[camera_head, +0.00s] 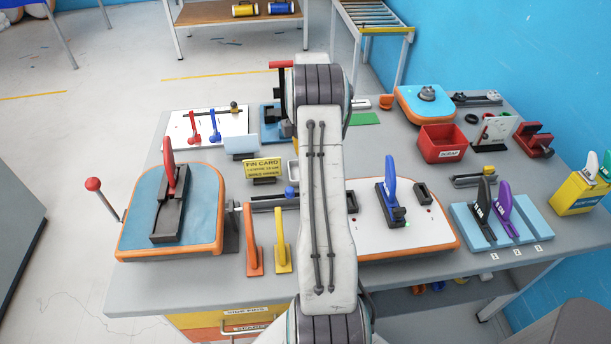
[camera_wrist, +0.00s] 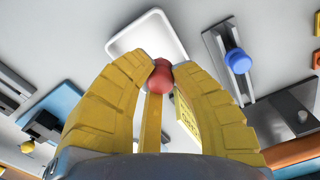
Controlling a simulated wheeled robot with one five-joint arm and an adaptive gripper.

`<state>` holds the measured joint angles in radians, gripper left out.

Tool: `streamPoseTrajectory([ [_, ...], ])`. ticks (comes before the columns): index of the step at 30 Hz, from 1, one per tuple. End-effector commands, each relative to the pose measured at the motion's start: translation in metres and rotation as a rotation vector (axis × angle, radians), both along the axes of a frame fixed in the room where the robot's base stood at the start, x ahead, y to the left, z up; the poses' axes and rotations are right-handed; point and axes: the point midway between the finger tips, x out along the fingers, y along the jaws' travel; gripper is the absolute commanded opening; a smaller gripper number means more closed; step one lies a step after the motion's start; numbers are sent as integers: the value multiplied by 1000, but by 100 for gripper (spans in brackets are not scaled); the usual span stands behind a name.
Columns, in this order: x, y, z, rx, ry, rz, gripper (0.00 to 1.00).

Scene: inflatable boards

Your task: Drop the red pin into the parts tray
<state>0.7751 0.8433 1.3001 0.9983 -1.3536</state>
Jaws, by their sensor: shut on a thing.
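In the wrist view my gripper (camera_wrist: 166,68) has its two yellow fingers closed around a small red pin (camera_wrist: 158,79). Only the pin's rounded red part shows between the fingertips; the rest is hidden. A white, shallow tray (camera_wrist: 117,47) with a raised rim, seemingly the parts tray, lies just beyond the fingertips. The pin overlaps the tray's near edge in the picture; its height above it is hard to tell. In the head view a small part of the tray (camera_head: 293,171) shows left of my arm, which hides my gripper.
A yellow card (camera_head: 264,168) stands left of the tray. A blue knob (camera_head: 291,192) on a grey rail is close by; it also shows in the wrist view (camera_wrist: 237,60). Orange and yellow handles (camera_head: 254,247) stand at the front. A red scrap bin (camera_head: 442,146) is at right.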

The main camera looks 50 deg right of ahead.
Motion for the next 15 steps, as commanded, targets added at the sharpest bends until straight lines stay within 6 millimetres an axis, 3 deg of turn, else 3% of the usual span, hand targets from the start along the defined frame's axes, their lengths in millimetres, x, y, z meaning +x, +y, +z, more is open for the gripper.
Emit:
streamPoseTrajectory([
  [9, 0, 0, -2, 0, 0, 0, 6],
  [10, 0, 0, -2, 0, 0, 0, 27],
  [15, 0, 0, -2, 0, 0, 0, 42],
])
